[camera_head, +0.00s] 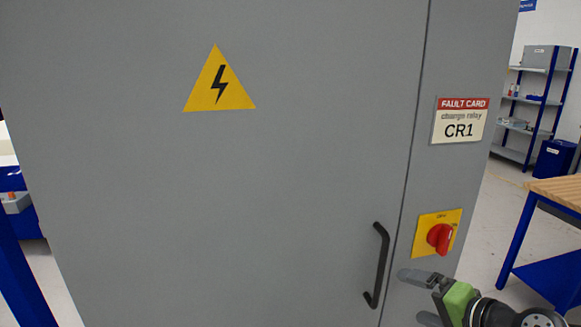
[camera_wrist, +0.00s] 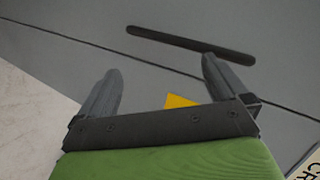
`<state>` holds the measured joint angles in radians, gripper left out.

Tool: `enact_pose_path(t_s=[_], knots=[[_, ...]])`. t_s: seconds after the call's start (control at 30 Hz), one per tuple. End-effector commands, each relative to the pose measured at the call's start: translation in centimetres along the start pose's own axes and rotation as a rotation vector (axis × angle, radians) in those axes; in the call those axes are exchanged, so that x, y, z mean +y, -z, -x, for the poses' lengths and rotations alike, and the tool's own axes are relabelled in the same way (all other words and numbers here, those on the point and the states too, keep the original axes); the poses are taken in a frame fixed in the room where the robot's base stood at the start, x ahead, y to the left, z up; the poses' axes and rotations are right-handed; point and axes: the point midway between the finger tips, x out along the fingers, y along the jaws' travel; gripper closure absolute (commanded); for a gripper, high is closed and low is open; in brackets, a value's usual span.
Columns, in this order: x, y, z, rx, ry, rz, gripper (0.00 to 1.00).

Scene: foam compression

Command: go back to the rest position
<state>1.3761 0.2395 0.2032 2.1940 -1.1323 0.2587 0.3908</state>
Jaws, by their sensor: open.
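My gripper (camera_head: 420,298) is at the lower right of the head view, in front of the grey cabinet (camera_head: 250,200), below the red rotary switch (camera_head: 440,238) on its yellow plate. In the wrist view my gripper (camera_wrist: 160,90) has its two fingers spread apart with nothing between them. The black door handle (camera_head: 378,265) is left of the gripper in the head view. In the wrist view the handle (camera_wrist: 190,43) lies beyond the fingertips, apart from them. The cabinet door looks shut. Part of the yellow plate (camera_wrist: 180,101) shows between the fingers.
A yellow lightning sign (camera_head: 219,85) is on the door. A wooden-topped workbench (camera_head: 558,192) stands at the right, with shelves (camera_head: 535,100) behind. Bare floor (camera_head: 500,220) lies between cabinet and bench.

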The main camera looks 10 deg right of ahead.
Motion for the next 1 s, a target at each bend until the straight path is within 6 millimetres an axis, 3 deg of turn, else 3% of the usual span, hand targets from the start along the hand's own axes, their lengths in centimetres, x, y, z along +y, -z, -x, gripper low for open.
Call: enact_pose_path(t_s=[0.03, 0.07, 0.17, 0.27, 0.4, 0.5, 0.63, 1.0], knots=[[-1.4, -3.1, -1.4, -0.078, -0.086, 0.110, 0.00], [-1.8, -4.9, -1.9, -0.119, -0.139, 0.171, 0.00], [-2.9, -10.4, -2.2, -0.231, -0.301, 0.388, 0.00], [-3.6, -15.0, -0.4, -0.306, -0.429, 0.598, 0.00], [-4.0, -19.6, 4.2, -0.354, -0.540, 0.843, 0.00], [-3.6, -21.4, 7.5, -0.367, -0.569, 0.954, 0.00], [-2.8, -22.2, 10.0, -0.378, -0.577, 1.016, 0.00], [-2.4, -22.3, 10.5, -0.380, -0.582, 1.023, 0.00]])
